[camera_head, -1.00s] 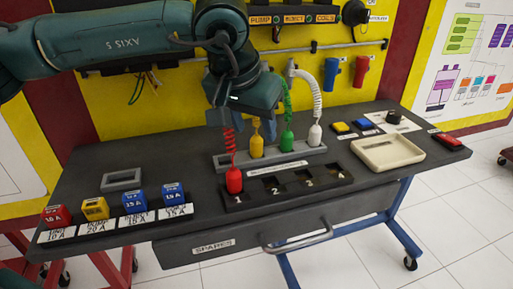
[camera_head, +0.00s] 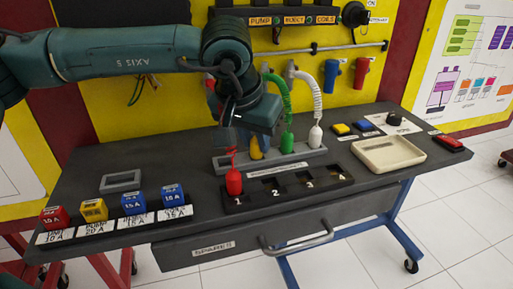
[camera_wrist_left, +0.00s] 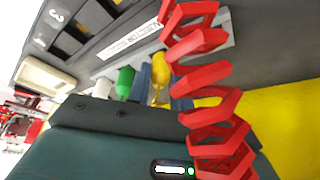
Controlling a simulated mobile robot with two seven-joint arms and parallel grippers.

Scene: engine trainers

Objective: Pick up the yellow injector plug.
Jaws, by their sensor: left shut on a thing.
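The yellow injector plug (camera_head: 256,152) stands at the grey rack, mostly hidden behind my left gripper (camera_head: 246,143) in the head view. In the left wrist view the yellow plug (camera_wrist_left: 159,68) sits between the two blue-grey fingers of my left gripper (camera_wrist_left: 163,88), which is shut on it. I cannot tell whether its lower end is clear of the rack. My right gripper is not in view.
The red plug (camera_head: 233,182) stands in slot 1, and its coiled red cord (camera_wrist_left: 205,90) crosses close to the left wrist camera. The green plug (camera_head: 287,142) and white plug (camera_head: 315,135) stand in the rack (camera_head: 225,164). Slots 2 to 4 are empty.

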